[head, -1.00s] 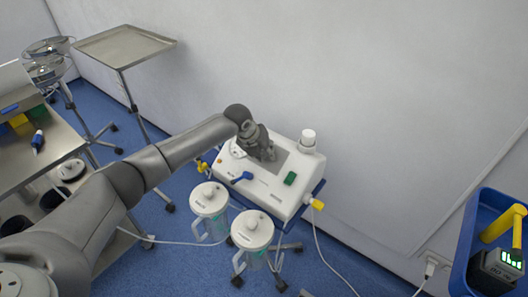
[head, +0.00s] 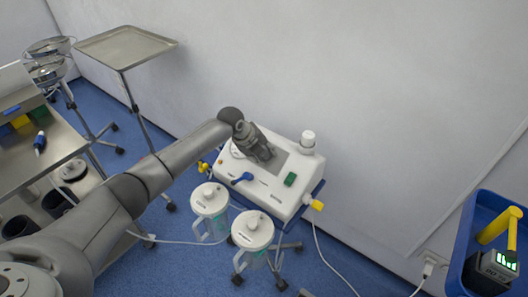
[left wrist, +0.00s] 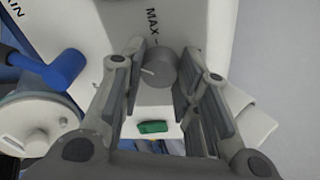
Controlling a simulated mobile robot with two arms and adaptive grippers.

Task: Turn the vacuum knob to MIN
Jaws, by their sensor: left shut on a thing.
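The white suction unit (head: 262,188) stands against the wall in the head view. My left gripper (head: 262,155) reaches down onto its top from the left. In the left wrist view the round grey vacuum knob (left wrist: 158,68) sits between the fingers of my left gripper (left wrist: 160,64), which is shut on it. A short white pointer line on the knob faces the left of that picture. The "MAX" label (left wrist: 152,22) is above the knob, and a partly cut "IN" label (left wrist: 15,8) is at the upper left. The gripper hides the knob in the head view. My right gripper is not in view.
A blue lever (head: 243,178) and a green switch (head: 290,179) are on the unit near the gripper. Two clear canisters with white lids (head: 209,199) stand in front. A steel tray stand (head: 125,46) is at the back left, a blue bin (head: 460,245) at the right.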

